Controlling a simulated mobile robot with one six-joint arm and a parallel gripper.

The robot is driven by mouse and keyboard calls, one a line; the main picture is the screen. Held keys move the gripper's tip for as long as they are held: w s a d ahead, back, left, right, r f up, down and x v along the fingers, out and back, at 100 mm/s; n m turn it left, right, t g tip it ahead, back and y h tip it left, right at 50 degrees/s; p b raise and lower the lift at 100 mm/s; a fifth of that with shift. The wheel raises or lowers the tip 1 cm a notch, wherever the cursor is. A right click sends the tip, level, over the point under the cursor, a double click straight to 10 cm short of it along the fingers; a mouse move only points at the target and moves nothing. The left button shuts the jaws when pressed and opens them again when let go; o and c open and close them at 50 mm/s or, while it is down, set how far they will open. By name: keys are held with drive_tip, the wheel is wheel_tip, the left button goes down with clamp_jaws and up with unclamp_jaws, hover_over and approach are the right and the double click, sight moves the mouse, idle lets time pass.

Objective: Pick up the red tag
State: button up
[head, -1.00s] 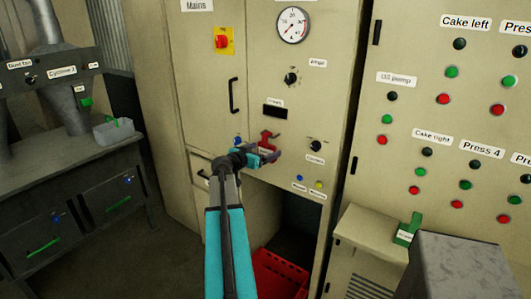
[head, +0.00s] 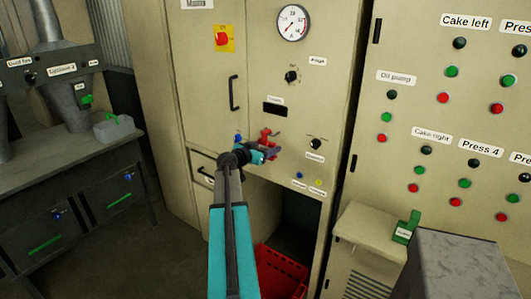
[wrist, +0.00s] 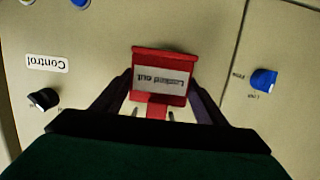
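The red tag (wrist: 160,58) has a grey label reading "Locked out", upside down in the wrist view. It is in front of the beige cabinet face, with a narrower red part at its lower end in that view. It also shows in the head view (head: 268,134), partly covered by my gripper (head: 270,146). In the wrist view my gripper (wrist: 161,82) has its dark fingers spread, one on each side of the tag. The fingertips look very near the tag's side edges; I cannot tell whether they touch it.
A black knob (head: 316,144) is right of the tag and a blue knob (wrist: 263,80) is on its other side. A cabinet handle (head: 233,93) is up to the left. A red crate (head: 280,272) stands below in an opening. A grey box (head: 114,131) sits on the left bench.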

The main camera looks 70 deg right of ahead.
sight(260, 143)
drive_tip(key=c, duration=0.5)
drive_tip(key=shift+r, duration=0.15)
drive_tip(key=shift+r+b, duration=0.45)
drive_tip(key=shift+r, duration=0.55)
drive_tip(key=w, duration=0.1)
drive_tip(key=w+a+b, duration=0.1)
drive_tip(key=w+b, duration=0.1)
drive_tip(key=shift+w+a+f, duration=0.2)
drive_tip(key=shift+a+f, duration=0.05)
drive_tip(key=shift+a, duration=0.15)
wheel_tip(260, 143, down, 8)
drive_tip(key=w+a+b, duration=0.1)
drive_tip(key=w+b, duration=0.1)
drive_tip(key=b, duration=0.1)
drive_tip(key=f+b+v, duration=0.3)
drive_tip(key=v, duration=1.2)
drive_tip(key=shift+s+a+f+b, duration=0.15)
drive_tip(key=shift+a+f+b, duration=0.2)
drive_tip(key=shift+a, duration=0.25)
